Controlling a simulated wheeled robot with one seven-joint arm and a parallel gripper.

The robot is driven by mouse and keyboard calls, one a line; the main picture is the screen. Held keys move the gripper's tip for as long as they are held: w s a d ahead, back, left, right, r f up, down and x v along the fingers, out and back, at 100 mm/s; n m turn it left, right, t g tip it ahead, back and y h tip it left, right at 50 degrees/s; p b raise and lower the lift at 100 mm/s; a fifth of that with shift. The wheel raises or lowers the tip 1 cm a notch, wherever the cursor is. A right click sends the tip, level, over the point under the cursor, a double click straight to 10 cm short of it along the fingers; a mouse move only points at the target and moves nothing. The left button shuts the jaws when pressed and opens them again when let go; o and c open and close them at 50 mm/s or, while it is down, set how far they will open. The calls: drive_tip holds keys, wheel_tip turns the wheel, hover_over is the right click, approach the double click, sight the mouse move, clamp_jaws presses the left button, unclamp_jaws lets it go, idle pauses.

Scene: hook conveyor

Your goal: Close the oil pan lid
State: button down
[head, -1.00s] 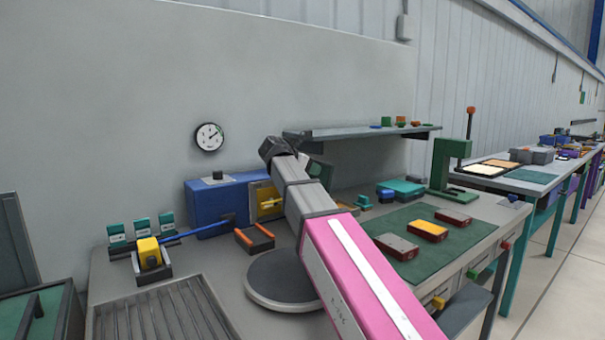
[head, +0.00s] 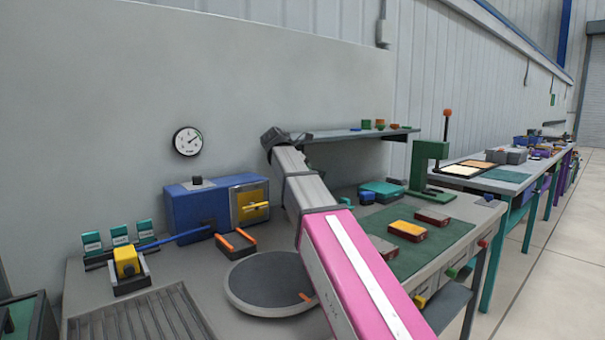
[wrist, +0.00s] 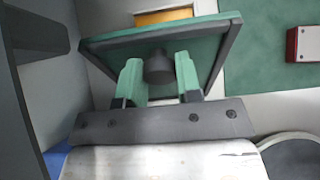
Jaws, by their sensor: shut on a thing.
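In the wrist view, a green panel with a dark rim, which looks like the oil pan lid (wrist: 110,44), stands tilted in front of my fingers. A dark round knob (wrist: 158,68) sticks out from it. My gripper (wrist: 158,62) has its green fingers on both sides of the knob and is shut on it. An orange surface (wrist: 163,16) with a pale edge shows behind the lid; I cannot tell if it is the pan. In the head view my arm hides the gripper and most of the lid.
A grey round plate (head: 275,284) lies on the bench. A blue machine (head: 190,207) stands by the wall under a gauge (head: 188,141). A shelf (head: 345,136) hangs behind my arm. A green mat (head: 445,238) holds several small boxes to the right.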

drive_tip(key=c, duration=0.8)
unclamp_jaws()
drive_tip(key=shift+v, duration=5.35)
